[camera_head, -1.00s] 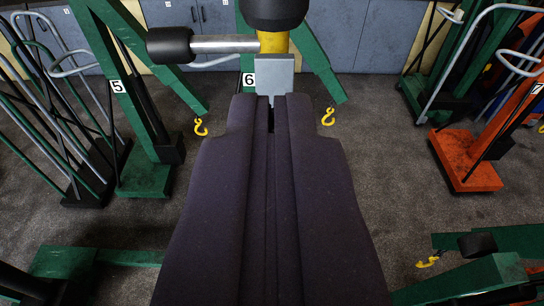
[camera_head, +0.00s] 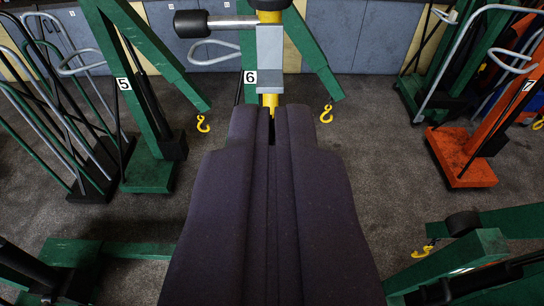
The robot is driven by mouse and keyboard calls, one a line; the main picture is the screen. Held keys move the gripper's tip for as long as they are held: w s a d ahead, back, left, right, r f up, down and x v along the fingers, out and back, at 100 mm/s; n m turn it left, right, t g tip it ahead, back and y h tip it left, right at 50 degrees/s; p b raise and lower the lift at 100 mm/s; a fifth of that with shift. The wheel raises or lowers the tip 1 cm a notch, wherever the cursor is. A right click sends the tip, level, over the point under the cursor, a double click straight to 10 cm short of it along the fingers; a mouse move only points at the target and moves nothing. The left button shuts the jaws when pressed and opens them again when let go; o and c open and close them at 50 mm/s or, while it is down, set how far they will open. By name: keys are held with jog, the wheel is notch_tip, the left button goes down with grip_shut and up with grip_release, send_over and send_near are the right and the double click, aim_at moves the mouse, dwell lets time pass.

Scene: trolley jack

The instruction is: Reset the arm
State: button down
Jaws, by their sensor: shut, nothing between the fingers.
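My gripper (camera_head: 271,108) fills the lower middle of the head view as a long dark purple body that narrows toward the top. Its two fingers lie side by side with only a thin dark seam between them; they are shut and hold nothing. Just beyond its tip, in line with it, is a yellow post with a grey plate (camera_head: 269,46) and a chrome crossbar that ends in a black grip (camera_head: 190,23) on the left. The post's lower yellow end shows just above the fingertips; whether they touch it I cannot tell. The top of the post is cut off by the frame.
Green hoists marked 5 (camera_head: 124,84) and 6 (camera_head: 250,77) stand ahead, with yellow hooks (camera_head: 203,123) (camera_head: 326,114) hanging. An orange hoist (camera_head: 465,157) is at right. Green legs (camera_head: 450,262) lie at lower right and lower left. Grey floor (camera_head: 380,150) is open between them.

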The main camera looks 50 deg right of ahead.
jog(key=w+a+f+n+t+y+b, duration=0.25)
jog(key=w+a+b, duration=0.25)
jog(key=a+b, duration=0.3)
jog(key=w+a+f+n+t+y+b, duration=0.25)
jog(key=w+a+t+y+b, duration=0.2)
jog(key=b, duration=0.55)
jog(key=s+a+f+n+y+b, duration=0.1)
jog(key=a+f+n+y+b, duration=0.1)
jog(key=a+f+b, duration=0.2)
jog(key=s+a+f+n+g+y+b, duration=0.1)
jog(key=a+f+n+y+b, duration=0.2)
jog(key=a+b, duration=0.7)
jog(key=f+b, duration=0.1)
jog(key=b, duration=0.5)
jog(key=shift+s+a+g, duration=0.3)
jog(key=shift+s, duration=0.05)
